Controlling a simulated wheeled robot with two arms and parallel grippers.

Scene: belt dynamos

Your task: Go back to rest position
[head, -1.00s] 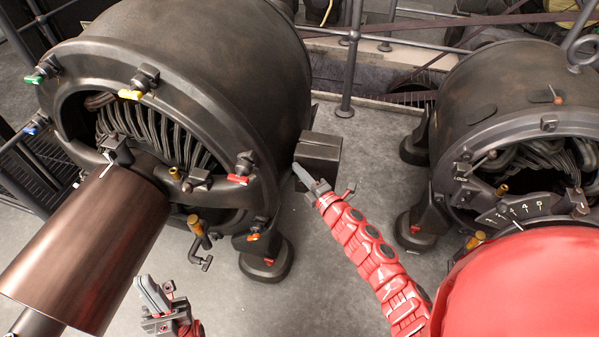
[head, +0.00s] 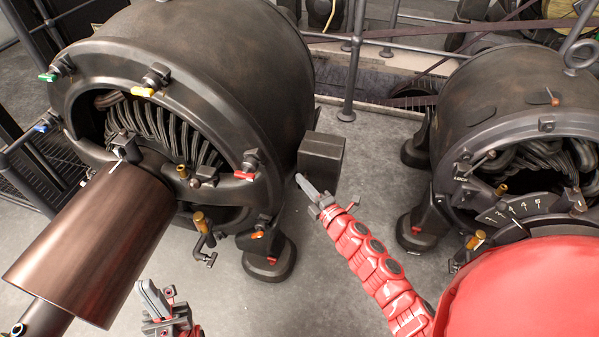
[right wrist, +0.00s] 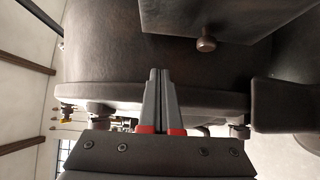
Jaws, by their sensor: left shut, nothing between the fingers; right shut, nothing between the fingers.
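My left gripper (head: 152,297) is low in the head view, below the copper-brown drum. It is shut and empty over the grey floor. My right gripper (head: 308,186), on its red arm, is between the two dark machines, near a dark box (head: 321,157) on the left machine's foot side. It is shut and empty. In the right wrist view its two grey fingers (right wrist: 158,75) lie together, with a dark machine body behind them. I cannot tell how far the fingertips are from that surface.
The left dynamo (head: 215,70) has coloured levers around its rim and a brown drum (head: 95,240) in front. The right dynamo (head: 500,95) has a numbered dial (head: 522,208). Railings (head: 354,60) stand behind. Grey floor (head: 300,290) lies open between the machines.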

